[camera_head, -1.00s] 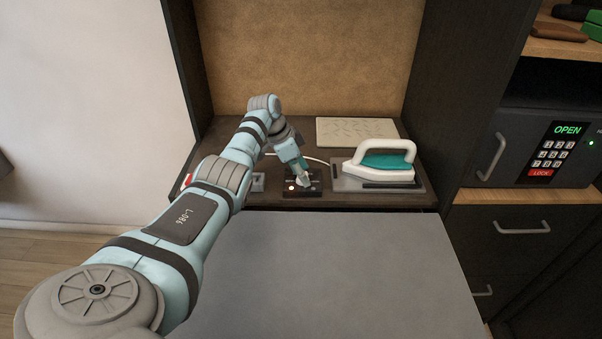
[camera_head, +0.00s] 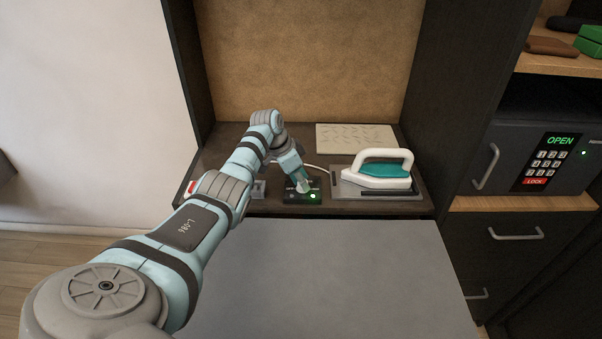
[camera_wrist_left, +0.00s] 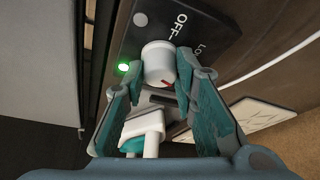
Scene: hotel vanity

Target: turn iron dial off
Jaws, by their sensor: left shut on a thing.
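The dial is a white round knob (camera_wrist_left: 157,62) with a red mark at its lower right in the left wrist view. It stands on a dark control box (camera_head: 290,200), also seen in the wrist view (camera_wrist_left: 205,30) with an "OFF" label and a lit green lamp (camera_wrist_left: 123,68). My left gripper (camera_wrist_left: 165,78) is shut on the dial, one finger on each side. In the head view my left gripper (camera_head: 303,187) is down at the box and largely hides the dial. The white and teal iron (camera_head: 384,170) rests on a grey stand right of the box. My right gripper is out of view.
A pale flat board (camera_head: 355,138) lies behind the iron. A pale cord runs behind the box. A small red and white item (camera_head: 190,188) and a grey item (camera_head: 259,188) lie to the left. The grey surface in front (camera_head: 330,275) is clear.

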